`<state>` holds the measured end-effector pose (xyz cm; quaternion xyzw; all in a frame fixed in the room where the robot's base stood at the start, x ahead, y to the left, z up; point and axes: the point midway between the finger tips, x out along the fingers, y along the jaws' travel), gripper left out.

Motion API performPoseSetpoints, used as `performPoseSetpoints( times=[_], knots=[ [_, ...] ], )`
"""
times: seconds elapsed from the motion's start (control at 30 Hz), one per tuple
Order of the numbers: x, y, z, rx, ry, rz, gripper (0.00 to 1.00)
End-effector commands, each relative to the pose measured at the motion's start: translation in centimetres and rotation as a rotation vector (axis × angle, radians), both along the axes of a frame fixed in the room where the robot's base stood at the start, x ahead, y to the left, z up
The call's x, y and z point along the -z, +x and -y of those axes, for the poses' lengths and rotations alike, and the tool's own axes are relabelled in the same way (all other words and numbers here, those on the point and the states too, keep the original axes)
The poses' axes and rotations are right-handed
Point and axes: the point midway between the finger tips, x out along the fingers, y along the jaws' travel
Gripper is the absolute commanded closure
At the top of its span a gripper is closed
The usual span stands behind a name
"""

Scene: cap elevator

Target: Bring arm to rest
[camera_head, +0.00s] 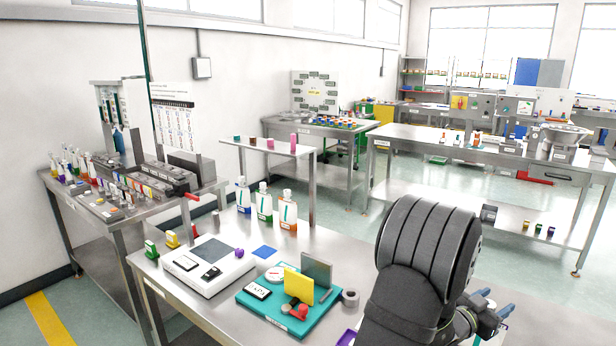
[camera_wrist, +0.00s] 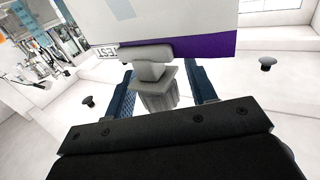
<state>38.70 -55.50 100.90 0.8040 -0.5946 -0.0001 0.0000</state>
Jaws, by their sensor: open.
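My arm (camera_head: 425,245) is dark grey and reaches over the right part of the near steel table. My gripper (camera_head: 494,303) shows partly at its lower right, with blue fingers. In the wrist view the two blue fingers of my gripper (camera_wrist: 163,74) are spread apart. A grey stepped piece (camera_wrist: 154,90) appears between them, under a white panel (camera_wrist: 160,20) with a purple lower edge (camera_wrist: 215,45). I cannot tell whether the fingers touch this piece. My arm hides part of the table in the head view.
The near table (camera_head: 200,320) carries a teal tray (camera_head: 270,318), a white device (camera_head: 195,265), several bottles (camera_head: 264,203) and a grey ring (camera_head: 350,298). A purple item (camera_head: 347,337) lies close to my arm. A long bench (camera_head: 400,140) stands behind, with open floor (camera_head: 345,225) between.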

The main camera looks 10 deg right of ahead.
Motion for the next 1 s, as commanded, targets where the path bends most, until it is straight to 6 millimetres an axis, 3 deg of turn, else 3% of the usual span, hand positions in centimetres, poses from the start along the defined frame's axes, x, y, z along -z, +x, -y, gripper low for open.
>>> performPoseSetpoints(
  times=[0.1, 0.6, 0.8, 1.0],
  knots=[
    [0.0, -0.6, -2.6, -0.001, 0.002, -0.001, 0.49],
    [0.0, -3.5, -12.2, 0.000, 0.001, 0.000, 0.49],
    [0.0, -4.5, -15.1, 0.002, 0.000, 0.001, 0.49],
    [0.0, -4.9, -16.5, 0.003, 0.000, 0.000, 0.49]
  ],
)
